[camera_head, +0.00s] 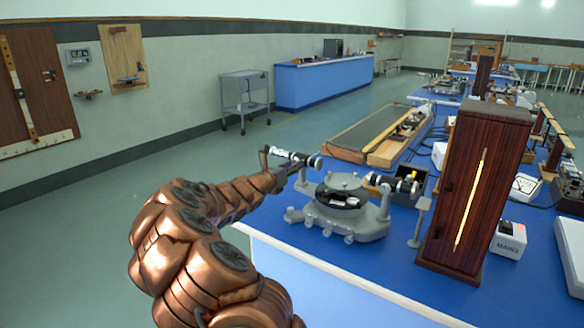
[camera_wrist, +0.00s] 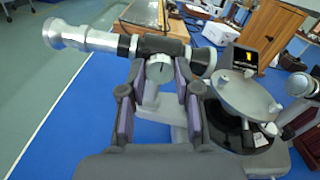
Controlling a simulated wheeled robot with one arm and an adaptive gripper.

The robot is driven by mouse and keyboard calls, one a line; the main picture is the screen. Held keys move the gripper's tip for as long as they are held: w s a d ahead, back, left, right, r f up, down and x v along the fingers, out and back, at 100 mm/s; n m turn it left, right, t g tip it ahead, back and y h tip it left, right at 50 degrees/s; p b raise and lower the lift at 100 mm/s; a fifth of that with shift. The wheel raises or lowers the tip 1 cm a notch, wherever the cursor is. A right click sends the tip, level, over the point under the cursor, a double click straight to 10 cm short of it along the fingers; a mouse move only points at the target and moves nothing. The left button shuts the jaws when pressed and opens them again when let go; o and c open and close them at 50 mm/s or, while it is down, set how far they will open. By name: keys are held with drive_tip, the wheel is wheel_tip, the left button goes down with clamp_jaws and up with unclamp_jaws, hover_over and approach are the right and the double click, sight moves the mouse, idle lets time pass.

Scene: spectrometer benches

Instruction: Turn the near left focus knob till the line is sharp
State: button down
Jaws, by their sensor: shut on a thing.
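The grey spectrometer (camera_head: 345,222) stands near the front left corner of the blue bench. Its silver and black telescope (camera_wrist: 95,40) points left, and it also shows in the head view (camera_head: 292,156). The focus knob (camera_wrist: 158,70) is a small grey knob under the tube. My gripper (camera_wrist: 157,85) has its purple-padded fingers closed on both sides of this knob. In the head view my gripper (camera_head: 278,177) is small and partly hidden at the telescope. The round prism table (camera_wrist: 248,95) is just right of the fingers. The line in the eyepiece is not visible.
A tall dark wooden lamp box (camera_head: 472,190) with a glowing slit stands right of the spectrometer. A white MAINS box (camera_head: 508,240) sits beside it. A long wooden tray (camera_head: 370,138) lies behind. The floor (camera_head: 75,240) left of the bench is clear.

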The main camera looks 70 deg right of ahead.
drive_tip(key=shift+f+m+b, duration=0.1)
drive_tip(key=shift+m+b, duration=0.2)
drive_tip(key=shift+b, duration=0.1)
drive_tip(key=m+b, duration=1.6)
drive_tip(key=b, duration=0.3)
drive_tip(key=shift+w, duration=0.1)
drive_tip(key=shift+m+b, duration=0.3)
drive_tip(key=shift+m, duration=0.1)
drive_tip(key=c, duration=0.8)
unclamp_jaws()
